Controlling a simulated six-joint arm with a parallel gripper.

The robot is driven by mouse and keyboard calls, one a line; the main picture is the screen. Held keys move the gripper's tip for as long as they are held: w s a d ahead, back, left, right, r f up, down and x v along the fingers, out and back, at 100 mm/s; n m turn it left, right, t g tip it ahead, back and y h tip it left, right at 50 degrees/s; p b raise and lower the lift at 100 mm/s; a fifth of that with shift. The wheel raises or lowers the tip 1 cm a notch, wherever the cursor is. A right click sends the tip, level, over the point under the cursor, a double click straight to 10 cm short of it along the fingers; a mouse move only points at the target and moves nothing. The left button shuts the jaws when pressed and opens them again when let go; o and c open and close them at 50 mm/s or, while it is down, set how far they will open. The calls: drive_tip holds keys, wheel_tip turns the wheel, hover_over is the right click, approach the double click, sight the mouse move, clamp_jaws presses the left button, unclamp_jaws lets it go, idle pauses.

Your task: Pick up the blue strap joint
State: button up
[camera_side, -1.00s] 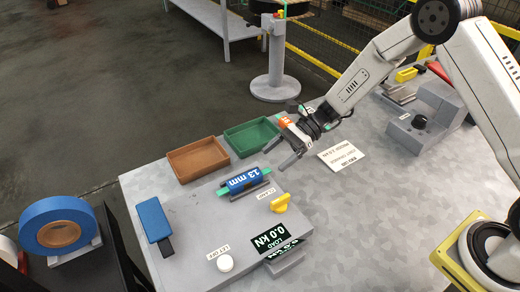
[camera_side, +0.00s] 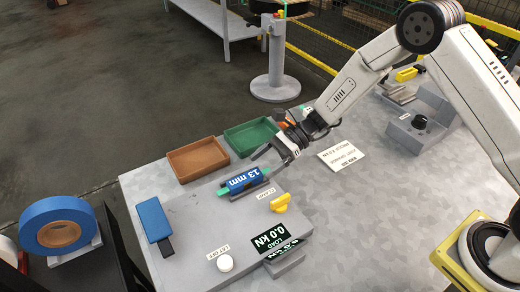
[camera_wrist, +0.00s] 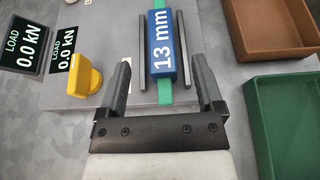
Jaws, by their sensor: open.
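The blue strap joint (camera_side: 243,181) is marked "13 mm" and lies on the grey test unit, with green strap showing at both ends. In the wrist view the joint (camera_wrist: 161,50) lies between two grey rails, just beyond the fingertips and roughly in line with the gap between them. My gripper (camera_side: 272,160) is open and empty, close to the right end of the joint in the side view. In the wrist view its two fingers (camera_wrist: 163,75) stand apart on either side of the green strap. I cannot tell the exact height above the unit.
A yellow clamp knob (camera_side: 280,203) and a load display (camera_side: 274,239) reading 0.0 kN are near the joint. A brown tray (camera_side: 196,160) and a green tray (camera_side: 251,136) stand behind it. A blue-handled lever (camera_side: 154,220) and white button (camera_side: 225,263) are at left and front.

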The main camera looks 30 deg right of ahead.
sight(249, 176)
drive_tip(key=shift+x, duration=2.25)
drive_tip(key=shift+d+f, duration=0.1)
clamp_jaws()
